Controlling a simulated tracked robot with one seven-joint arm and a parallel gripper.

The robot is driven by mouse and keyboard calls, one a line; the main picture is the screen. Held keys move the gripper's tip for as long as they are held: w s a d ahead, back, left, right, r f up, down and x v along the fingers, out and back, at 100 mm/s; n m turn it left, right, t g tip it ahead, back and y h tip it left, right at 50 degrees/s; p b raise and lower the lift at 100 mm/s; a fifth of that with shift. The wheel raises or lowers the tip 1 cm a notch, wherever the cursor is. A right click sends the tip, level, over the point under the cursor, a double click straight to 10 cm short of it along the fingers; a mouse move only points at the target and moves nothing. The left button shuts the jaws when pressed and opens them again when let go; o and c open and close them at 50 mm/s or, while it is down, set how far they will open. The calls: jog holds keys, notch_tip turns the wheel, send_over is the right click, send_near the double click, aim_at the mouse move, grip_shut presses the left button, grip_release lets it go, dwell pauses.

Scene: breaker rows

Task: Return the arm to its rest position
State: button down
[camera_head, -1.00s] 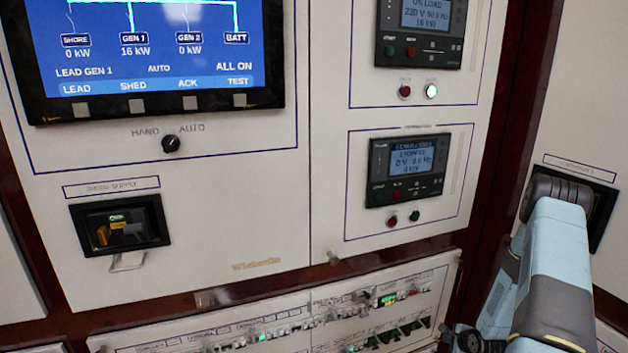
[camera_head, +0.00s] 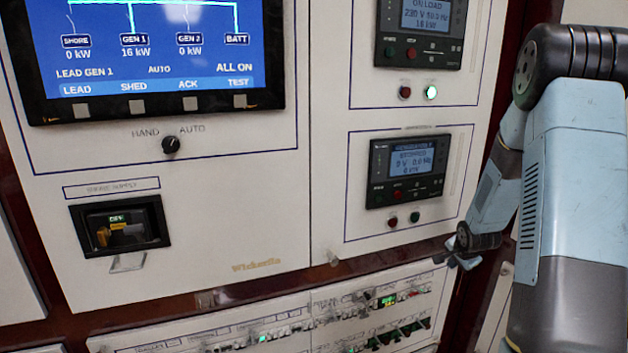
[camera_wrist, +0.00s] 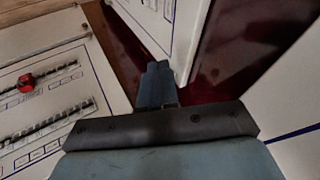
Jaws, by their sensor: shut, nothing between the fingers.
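My arm (camera_head: 570,170) stands at the right of the head view, with its elbow raised high and its forearm sloping down and left. My gripper (camera_wrist: 157,68) is shut and empty in the wrist view, its fingers together. In the head view its end (camera_head: 464,260) shows small, in front of the dark red frame right of the lower breaker panel (camera_head: 250,316). I cannot tell from the picture whether it touches anything.
A cabinet front holds a blue display (camera_head: 150,50), two controllers, a selector knob (camera_head: 170,145) and a shore supply breaker (camera_head: 120,227). Rows of small breakers run along the bottom. The wrist view shows a panel with a red part (camera_wrist: 26,83) at the left.

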jog(key=s+a+r+n, duration=0.2)
jog(key=s+a+r, duration=0.15)
jog(key=r, duration=0.35)
jog(key=s+a+r+n, duration=0.2)
jog(key=s+a+r, duration=0.1)
jog(key=s+r, duration=0.3)
jog(key=s+a+r+n, duration=0.2)
jog(key=s+a+r, duration=0.1)
jog(key=r, duration=0.5)
jog(key=s+a+r+n, duration=0.2)
jog(key=s+a+r, duration=0.1)
jog(key=s, duration=0.4)
jog(key=s+a+r+n+y, duration=0.1)
jog(key=s+a+r+n, duration=0.1)
jog(key=s, duration=0.6)
jog(key=s+a+r+n+g, duration=0.1)
jog(key=s+a+r+n, duration=0.1)
jog(key=s+a+r, duration=0.2)
jog(key=s, duration=0.3)
jog(key=shift+s+a+n, duration=0.2)
jog(key=shift+a+n, duration=0.1)
jog(key=shift+n, duration=0.1)
jog(key=shift+a, duration=0.1)
